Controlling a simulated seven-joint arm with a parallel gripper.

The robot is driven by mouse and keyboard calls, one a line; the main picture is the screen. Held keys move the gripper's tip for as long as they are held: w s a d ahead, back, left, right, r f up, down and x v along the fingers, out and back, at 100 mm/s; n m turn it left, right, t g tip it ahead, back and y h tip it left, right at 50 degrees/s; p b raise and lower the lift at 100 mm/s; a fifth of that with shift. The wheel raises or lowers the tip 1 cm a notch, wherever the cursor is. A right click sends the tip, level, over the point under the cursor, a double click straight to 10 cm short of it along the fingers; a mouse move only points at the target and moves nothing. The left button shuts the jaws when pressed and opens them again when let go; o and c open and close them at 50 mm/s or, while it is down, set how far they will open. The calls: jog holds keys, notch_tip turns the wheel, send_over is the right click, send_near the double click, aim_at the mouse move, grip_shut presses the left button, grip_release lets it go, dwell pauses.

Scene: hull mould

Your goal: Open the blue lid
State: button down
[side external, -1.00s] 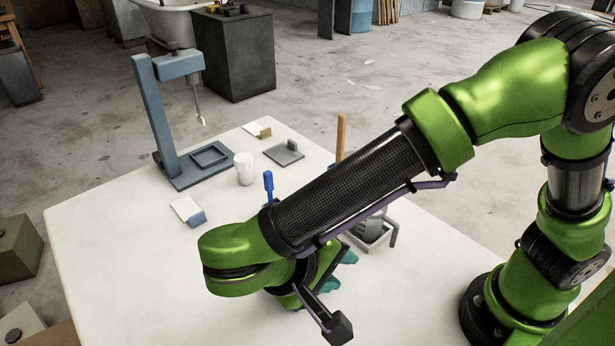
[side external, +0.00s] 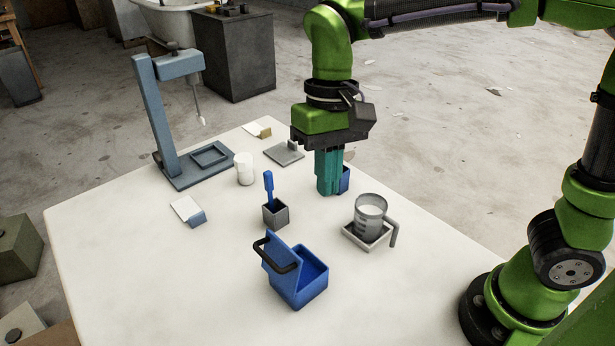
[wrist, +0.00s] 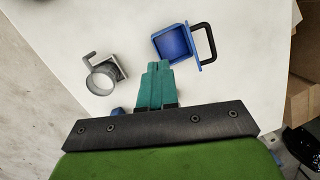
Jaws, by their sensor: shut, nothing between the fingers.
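The blue box (side external: 314,288) stands on the white table near the front, and its inside shows. Its blue lid (side external: 276,252) stands up, tilted, at the box's left side, with a black loop handle (side external: 285,262) on its outer face. In the wrist view the open box (wrist: 174,43) lies beyond the fingertips, with the handle (wrist: 211,42) to its right. My gripper (side external: 328,192) points down behind the box, apart from it. Its teal fingers (wrist: 154,66) are shut with nothing between them.
A clear measuring jug (side external: 370,212) stands on a small grey tray right of the box. A grey cup (side external: 276,217) with a blue-handled tool is behind it. A blue object (side external: 345,180) is partly hidden behind my fingers. The front-left table is clear.

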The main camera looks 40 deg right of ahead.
notch_tip(320, 180, up, 4)
jog(key=w+a+n+t+y, duration=0.2)
jog(key=a+y, duration=0.1)
send_near(267, 256)
jog(key=shift+n, duration=0.3)
jog(key=x, duration=0.7)
jog(key=shift+w+d, duration=0.15)
jog(key=shift+a+f+h, duration=0.2)
jog(key=shift+a+h, duration=0.15)
jog(key=shift+a, duration=0.45)
jog(key=shift+a+f+h, duration=0.2)
jog(key=shift+a+h, duration=0.2)
jog(key=shift+a, duration=0.4)
jog(key=shift+a+f+h, duration=0.2)
jog(key=shift+a+h, duration=0.15)
jog(key=shift+a, duration=0.5)
jog(key=shift+d, duration=0.1)
